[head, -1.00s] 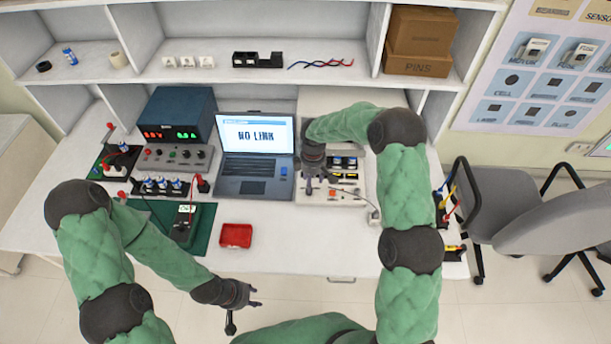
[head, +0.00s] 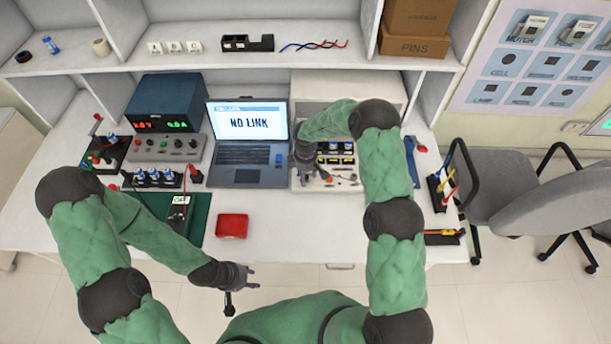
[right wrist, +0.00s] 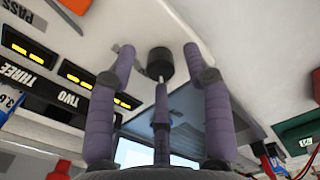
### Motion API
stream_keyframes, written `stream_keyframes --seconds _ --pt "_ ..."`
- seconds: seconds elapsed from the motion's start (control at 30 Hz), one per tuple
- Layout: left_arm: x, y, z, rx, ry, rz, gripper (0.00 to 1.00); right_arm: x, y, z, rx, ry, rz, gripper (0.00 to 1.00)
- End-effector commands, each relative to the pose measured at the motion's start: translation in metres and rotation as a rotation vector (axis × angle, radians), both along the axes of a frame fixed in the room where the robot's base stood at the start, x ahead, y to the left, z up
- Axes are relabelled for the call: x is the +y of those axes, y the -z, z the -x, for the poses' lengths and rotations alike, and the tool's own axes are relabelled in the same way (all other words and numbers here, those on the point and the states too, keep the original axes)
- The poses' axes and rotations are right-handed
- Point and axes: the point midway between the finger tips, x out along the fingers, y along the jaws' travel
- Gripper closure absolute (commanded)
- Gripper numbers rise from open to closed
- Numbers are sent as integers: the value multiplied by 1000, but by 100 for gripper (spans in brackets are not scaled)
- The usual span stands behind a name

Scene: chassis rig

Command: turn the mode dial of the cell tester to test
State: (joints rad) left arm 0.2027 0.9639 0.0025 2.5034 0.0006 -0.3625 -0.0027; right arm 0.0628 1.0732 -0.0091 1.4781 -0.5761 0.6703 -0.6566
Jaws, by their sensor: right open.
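The cell tester (head: 348,183) is a pale panel with black labelled slots, right of the laptop. My right gripper (head: 302,170) is over its left side. In the right wrist view, a round black knob (right wrist: 160,63), apparently the mode dial, shows between the spread purple fingers of the right gripper (right wrist: 158,68). The fingers are open and hold nothing; I cannot tell whether any touches the knob. The dial's setting and its markings cannot be read. Slots marked TWO (right wrist: 70,99) and THREE show at left. My left gripper (head: 254,277) is open and empty, in front of the table edge.
The laptop (head: 243,178) reads NO LINK and stands close left of the tester. A red tray (head: 232,226) lies in front. A power supply (head: 163,104) and a green mat (head: 198,232) with a meter are at left. The table's front middle is clear.

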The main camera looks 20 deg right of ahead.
Motion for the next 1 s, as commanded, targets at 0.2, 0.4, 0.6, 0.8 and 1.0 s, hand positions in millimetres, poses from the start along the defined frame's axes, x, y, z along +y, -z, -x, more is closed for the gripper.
stream_keyframes --seconds 0.2,0.4,0.6,0.8,1.0 --pt "0 0 0 0 0 0 60 0 6 0 -1 0 0 50" --pt "0 0 0 0 0 0 60 0 5 0 -1 0 0 58" --pt "0 0 0 0 0 0 60 0 5 0 -1 0 0 100" --pt "0 1 0 0 0 0 60 0 6 0 0 5 0 100" --pt "0 4 0 0 0 0 60 0 6 1 1 29 1 100"
